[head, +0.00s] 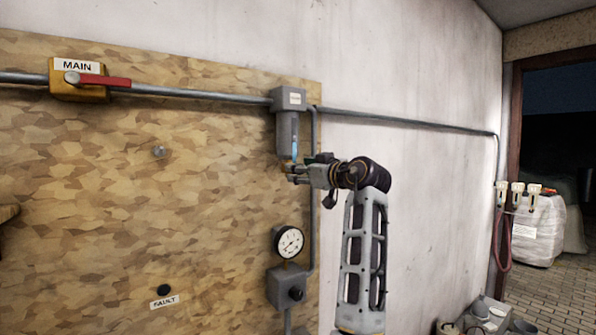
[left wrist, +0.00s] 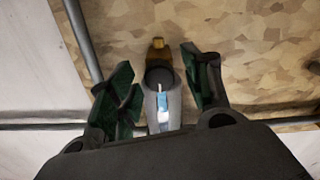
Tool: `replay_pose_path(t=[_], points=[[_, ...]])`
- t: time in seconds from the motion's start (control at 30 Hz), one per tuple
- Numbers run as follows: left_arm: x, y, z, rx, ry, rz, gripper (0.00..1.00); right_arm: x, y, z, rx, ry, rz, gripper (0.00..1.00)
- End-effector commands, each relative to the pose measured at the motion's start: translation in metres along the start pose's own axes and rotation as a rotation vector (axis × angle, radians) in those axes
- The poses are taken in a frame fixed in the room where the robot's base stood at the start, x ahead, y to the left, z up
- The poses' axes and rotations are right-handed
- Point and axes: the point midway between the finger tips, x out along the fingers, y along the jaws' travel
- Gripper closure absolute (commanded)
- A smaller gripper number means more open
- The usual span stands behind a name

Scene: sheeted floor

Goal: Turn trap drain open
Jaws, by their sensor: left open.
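The grey trap (head: 287,130) hangs from the wall pipe, with a narrow blue sight strip on its bowl. Its small brass drain (head: 287,163) is at the bottom of the bowl. My left gripper (head: 296,173) is just beside and below the bowl, pointing left toward the drain. In the left wrist view, which is upside down, the brass drain (left wrist: 158,43) lies in front of the open fingers (left wrist: 155,62), between their tips. The grey bowl (left wrist: 163,112) is between the dark green fingers. I cannot tell whether a finger touches the drain. My right gripper is out of view.
A pressure gauge (head: 288,242) and a grey box (head: 288,287) with a black knob are below. A vertical pipe (head: 313,215) runs close to the trap on its right. A red-handled MAIN valve (head: 90,80) is at the upper left. The board between is mostly clear.

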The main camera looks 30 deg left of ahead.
Motion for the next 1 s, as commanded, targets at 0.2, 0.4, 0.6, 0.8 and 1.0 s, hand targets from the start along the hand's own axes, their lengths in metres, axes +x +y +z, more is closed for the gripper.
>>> replay_pose_path(t=[0.2, 0.4, 0.6, 0.8, 1.0], points=[[-0.001, 0.000, 0.000, 0.000, 0.000, 0.000, 0.51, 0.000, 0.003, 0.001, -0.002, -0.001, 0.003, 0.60], [-0.001, 0.000, 0.000, 0.000, 0.000, 0.000, 0.60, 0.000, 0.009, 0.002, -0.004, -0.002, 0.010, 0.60], [-0.001, 0.000, 0.000, 0.000, 0.000, 0.000, 0.85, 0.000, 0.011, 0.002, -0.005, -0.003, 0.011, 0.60], [-0.001, 0.000, 0.000, 0.002, 0.001, 0.000, 0.97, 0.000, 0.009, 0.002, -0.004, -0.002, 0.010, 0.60], [-0.001, 0.000, 0.000, 0.023, 0.001, 0.000, 0.97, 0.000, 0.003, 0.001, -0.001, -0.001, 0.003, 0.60]])
